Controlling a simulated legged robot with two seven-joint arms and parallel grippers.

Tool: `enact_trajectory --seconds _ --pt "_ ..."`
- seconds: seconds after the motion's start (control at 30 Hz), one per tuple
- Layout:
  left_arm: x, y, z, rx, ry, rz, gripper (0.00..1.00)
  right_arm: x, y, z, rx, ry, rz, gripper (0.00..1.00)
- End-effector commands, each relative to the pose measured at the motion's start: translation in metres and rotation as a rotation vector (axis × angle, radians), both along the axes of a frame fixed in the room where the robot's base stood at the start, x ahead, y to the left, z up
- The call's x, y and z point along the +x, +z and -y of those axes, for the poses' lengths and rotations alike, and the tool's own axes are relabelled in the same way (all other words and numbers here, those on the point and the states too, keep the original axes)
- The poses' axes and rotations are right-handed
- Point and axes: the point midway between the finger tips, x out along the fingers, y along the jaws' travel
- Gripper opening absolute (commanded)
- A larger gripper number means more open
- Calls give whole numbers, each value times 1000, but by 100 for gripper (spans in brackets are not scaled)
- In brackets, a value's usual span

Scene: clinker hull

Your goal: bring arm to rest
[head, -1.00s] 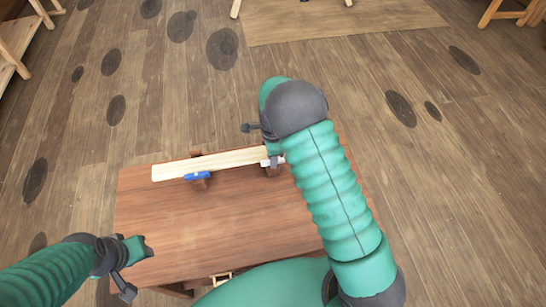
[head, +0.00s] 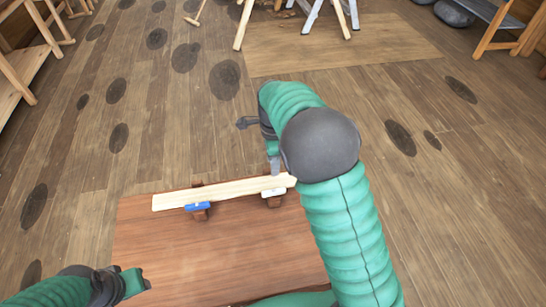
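My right arm comes in from the lower right and bends over the bench. Its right gripper (head: 274,168) points down at the right end of a pale plank (head: 220,192), partly hidden by my arm. I cannot tell whether it touches the plank or how far its fingers are apart. My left gripper (head: 134,283) is low at the left, over the left edge of the wooden bench (head: 225,250) and clear of the plank. Its finger opening does not show clearly. The plank lies across the bench's far edge, with a blue piece (head: 198,207) and a white piece (head: 272,192) beneath it.
The bench top in front of the plank is bare. Beyond it the plank floor is open, with dark round patches. A wooden rack (head: 30,60) stands at the far left. Trestle legs (head: 243,25) stand at the back on a paler floor panel (head: 345,48).

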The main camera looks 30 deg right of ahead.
Motion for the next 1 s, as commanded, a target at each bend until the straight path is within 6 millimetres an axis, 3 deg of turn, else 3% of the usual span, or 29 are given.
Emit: enact_trajectory --seconds 0.17,0.67,0.77,1.0 --pt "0 1 0 0 0 0 38 0 18 0 -1 -1 0 38" --pt "0 1 0 0 0 0 38 -4 18 -1 2 34 3 38" --pt "0 1 0 0 0 0 38 -24 14 -5 8 233 25 38" --pt "0 1 0 0 0 0 38 -122 -5 -38 -89 1250 139 38"
